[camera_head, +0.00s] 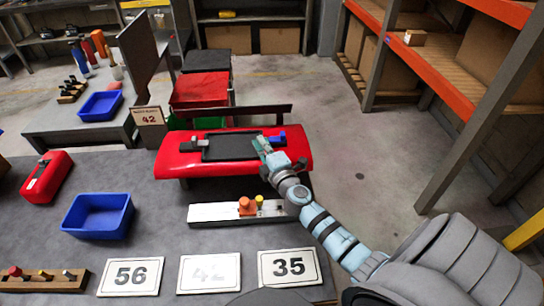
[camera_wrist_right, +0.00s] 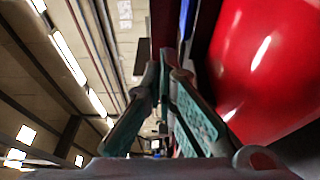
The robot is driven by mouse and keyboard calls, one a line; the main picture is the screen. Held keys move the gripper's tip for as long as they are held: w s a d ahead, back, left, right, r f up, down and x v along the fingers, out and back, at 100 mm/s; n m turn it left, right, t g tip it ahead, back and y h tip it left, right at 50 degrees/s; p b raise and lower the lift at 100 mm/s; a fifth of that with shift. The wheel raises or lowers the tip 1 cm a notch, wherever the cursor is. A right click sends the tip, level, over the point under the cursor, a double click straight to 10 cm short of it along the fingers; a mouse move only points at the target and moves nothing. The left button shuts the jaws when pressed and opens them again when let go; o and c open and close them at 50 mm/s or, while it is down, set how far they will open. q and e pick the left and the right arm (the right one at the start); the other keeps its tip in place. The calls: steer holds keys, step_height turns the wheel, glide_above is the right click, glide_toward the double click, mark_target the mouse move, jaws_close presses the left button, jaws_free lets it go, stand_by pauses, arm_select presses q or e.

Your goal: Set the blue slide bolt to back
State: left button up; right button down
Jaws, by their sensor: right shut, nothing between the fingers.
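The red kart panel (camera_head: 290,160) stands on the grey table, with a black tray-like recess (camera_head: 230,146) on top. A small blue part, which looks like the blue slide bolt (camera_head: 281,135), sits at the recess's right end. My right gripper (camera_head: 262,143) is shut and empty, close in front of and left of the blue part. I cannot tell if they touch. In the right wrist view the fingertips (camera_wrist_right: 165,70) lie close together beside the red panel (camera_wrist_right: 265,60), with a blue sliver (camera_wrist_right: 185,18) beyond them. My left gripper is not in view.
A grey-white rail (camera_head: 215,213) with an orange and a yellow knob lies in front of the panel. A blue bin (camera_head: 98,215), a red box (camera_head: 46,177) and number cards (camera_head: 209,272) are on the table. Orange-edged shelving (camera_head: 470,75) stands at right, with open floor before it.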

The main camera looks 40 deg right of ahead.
steer(key=v, duration=0.9)
steer(key=shift+b, duration=0.35)
steer(key=shift+d, duration=0.1)
steer(key=shift+s, duration=0.1)
